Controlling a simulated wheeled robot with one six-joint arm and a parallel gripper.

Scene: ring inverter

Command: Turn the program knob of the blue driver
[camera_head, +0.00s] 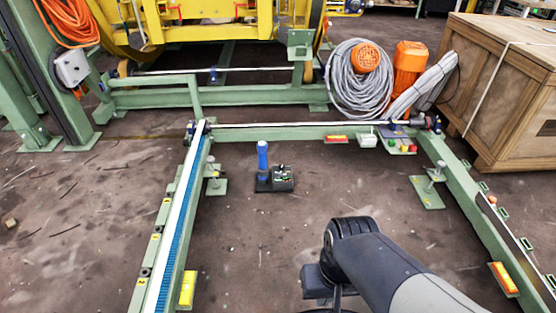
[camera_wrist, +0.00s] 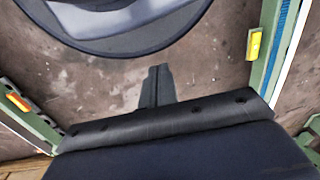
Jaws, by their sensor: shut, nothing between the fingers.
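The blue driver (camera_head: 262,155) stands upright on the dark floor inside the green frame, near the middle of the head view. A small black box (camera_head: 282,179) with light and green marks is right beside its base. The program knob is too small to make out. My gripper (camera_wrist: 157,70) shows in the wrist view with its two dark fingers together, over bare floor and holding nothing. In the head view my arm reaches in from the lower right, well in front of the driver, and its fingers cannot be made out. The driver does not show in the wrist view.
Green rails (camera_head: 171,225) run along both sides, with a crossbar (camera_head: 300,131) behind the driver. A wooden crate (camera_head: 510,100) and a grey cable coil (camera_head: 357,85) stand at the back right. The floor between the rails is mostly clear.

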